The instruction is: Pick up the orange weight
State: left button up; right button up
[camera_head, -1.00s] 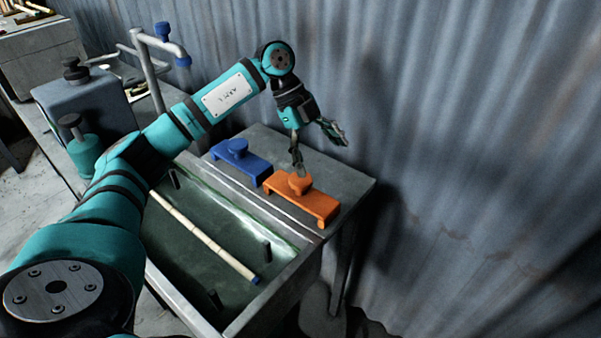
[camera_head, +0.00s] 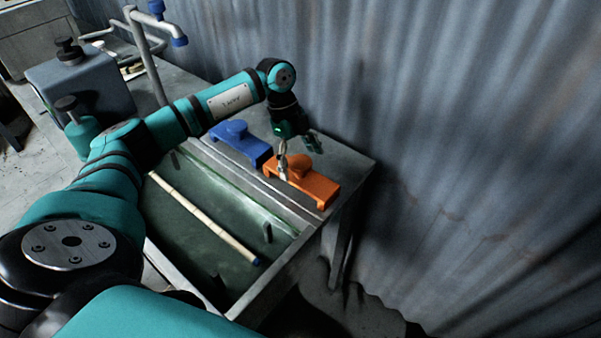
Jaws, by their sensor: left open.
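The orange weight (camera_head: 316,184), a flat block with end feet and a round knob on top, sits on the ledge at the right end of the sink bench. My left gripper (camera_head: 298,162) is open right at the weight's knob, one finger on the near left side of it and the other finger beyond it at the upper right. Whether the fingers touch the knob cannot be told. My right gripper is not in view.
A blue weight (camera_head: 240,143) sits just left of the orange one. A rattan pole (camera_head: 205,218) lies in the green trough (camera_head: 190,245) among short pegs. A corrugated metal wall (camera_head: 450,130) rises close behind the bench. A tap (camera_head: 152,60) stands at the left.

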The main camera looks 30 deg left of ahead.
aim_at(304, 176)
pick_arm(q)
jog(key=shift+s+d+f, duration=0.1)
jog(key=shift+d+f, duration=0.05)
jog(key=shift+f, duration=0.25)
jog(key=p+x, duration=0.1)
jog(key=x, duration=0.2)
jog(key=shift+s+d+f+p, duration=0.15)
jog(key=shift+f+p, duration=0.1)
jog(key=shift+p, duration=0.15)
jog(key=shift+d+f, duration=0.1)
jog(key=shift+f, duration=0.25)
jog(key=c, duration=1.6)
jog(key=shift+c, duration=0.9)
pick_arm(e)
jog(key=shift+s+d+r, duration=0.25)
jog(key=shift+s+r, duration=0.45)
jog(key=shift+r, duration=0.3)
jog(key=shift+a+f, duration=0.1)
